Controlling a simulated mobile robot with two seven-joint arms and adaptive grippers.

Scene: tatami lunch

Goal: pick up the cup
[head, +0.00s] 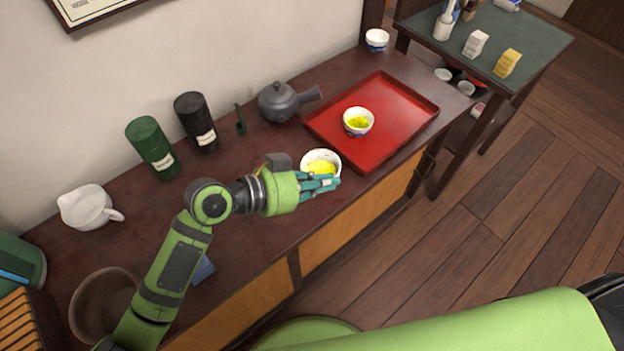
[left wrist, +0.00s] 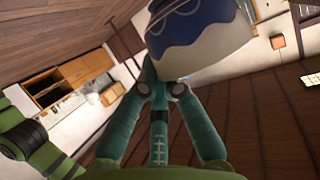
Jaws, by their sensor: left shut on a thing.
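A white cup (head: 321,160) with yellow-green liquid stands out at the front of the dark counter, left of the red tray. My left gripper (head: 326,181) is at its near side, with teal fingers shut on it. In the left wrist view the cup (left wrist: 205,55) shows its white and dark blue outside, right between the fingertips (left wrist: 162,88). Whether the cup touches the counter or hangs just above it, I cannot tell. A second cup (head: 358,121) with yellow-green liquid stands on the red tray. My right gripper is not in view.
The red tray (head: 408,132) lies right of the held cup. A grey teapot (head: 279,102), a black canister (head: 195,122), a green canister (head: 152,146) and a white pitcher (head: 88,207) stand along the back. Another bowl (head: 377,39) is at the far right corner.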

